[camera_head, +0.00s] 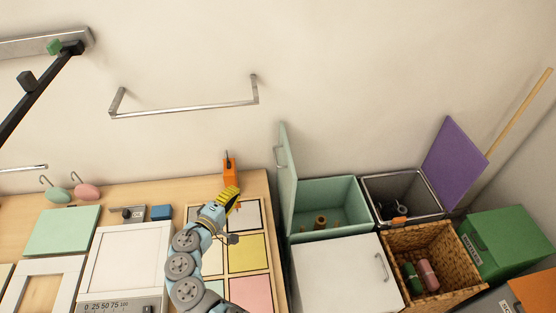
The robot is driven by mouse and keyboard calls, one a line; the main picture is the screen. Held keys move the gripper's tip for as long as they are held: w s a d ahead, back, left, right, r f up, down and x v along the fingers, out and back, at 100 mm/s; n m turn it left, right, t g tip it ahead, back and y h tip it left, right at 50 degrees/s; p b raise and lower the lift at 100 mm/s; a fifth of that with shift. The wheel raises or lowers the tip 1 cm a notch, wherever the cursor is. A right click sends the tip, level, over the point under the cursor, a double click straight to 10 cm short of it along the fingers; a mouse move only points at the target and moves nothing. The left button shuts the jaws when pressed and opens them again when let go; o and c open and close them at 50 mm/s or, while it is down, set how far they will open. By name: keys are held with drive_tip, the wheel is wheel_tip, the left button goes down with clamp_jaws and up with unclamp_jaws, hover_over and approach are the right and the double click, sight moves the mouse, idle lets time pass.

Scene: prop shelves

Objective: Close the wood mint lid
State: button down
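A mint lid (288,172) stands open, nearly upright, at the left side of a mint box (341,191). A few wooden pieces (320,222) lie inside the box. My gripper (230,197) is at the end of my blue-grey arm, above the table and left of the lid, apart from it. It is small and seen from above, so its opening and whether it holds anything are unclear.
A closed white lid (340,277) is in front of the mint box. A bin with an open purple lid (455,160) and a wicker basket (388,240) stand to the right. An orange block (229,172) stands on the table (262,188) behind my gripper. A wall bar (185,108) is above.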

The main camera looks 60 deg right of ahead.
drive_tip(key=s+d+r+m+g, duration=0.2)
drive_tip(key=s+r+g, duration=0.1)
drive_tip(key=s, duration=0.1)
approach(288, 160)
drive_tip(key=w+d, duration=0.2)
drive_tip(key=d, duration=0.1)
drive_tip(key=shift+t+h, duration=0.3)
drive_tip(key=shift+h, duration=0.1)
drive_tip(key=shift+s+d+f+p, duration=0.1)
drive_tip(key=shift+s+d+p, duration=0.45)
drive_tip(key=shift+s+d, duration=0.25)
drive_tip(key=shift+s+d+f+p, duration=0.1)
drive_tip(key=shift+s+d+p, duration=0.5)
drive_tip(key=shift+s, duration=0.3)
